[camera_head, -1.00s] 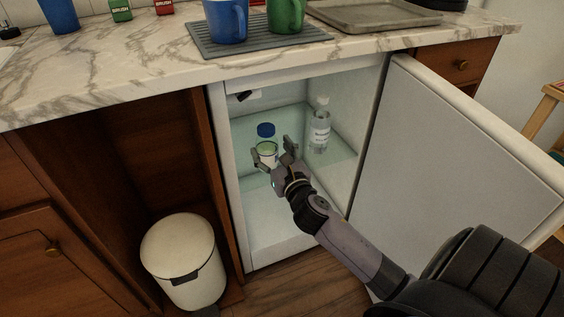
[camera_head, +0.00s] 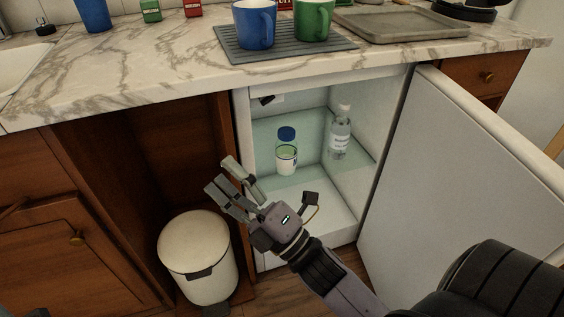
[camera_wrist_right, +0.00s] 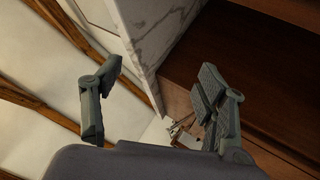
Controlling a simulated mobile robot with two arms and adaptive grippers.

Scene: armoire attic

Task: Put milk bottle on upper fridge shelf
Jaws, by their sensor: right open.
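The milk bottle (camera_head: 286,155), with a blue cap and a white lower part, stands upright on the upper glass shelf (camera_head: 263,171) of the open fridge. A clear bottle with a white cap (camera_head: 340,136) stands on the same shelf, behind it and to the right. My right gripper (camera_head: 221,176) is open and empty in front of the fridge's left side, apart from the milk bottle. Its spread fingers also show in the right wrist view (camera_wrist_right: 156,88), with nothing between them. My left gripper is not in view.
The fridge door (camera_head: 465,190) stands open on the right. A white bin (camera_head: 197,255) stands at lower left, close to my right gripper. The marble counter (camera_head: 130,68) above holds a blue mug (camera_head: 254,26), a green mug (camera_head: 313,20) and a tray (camera_head: 400,24).

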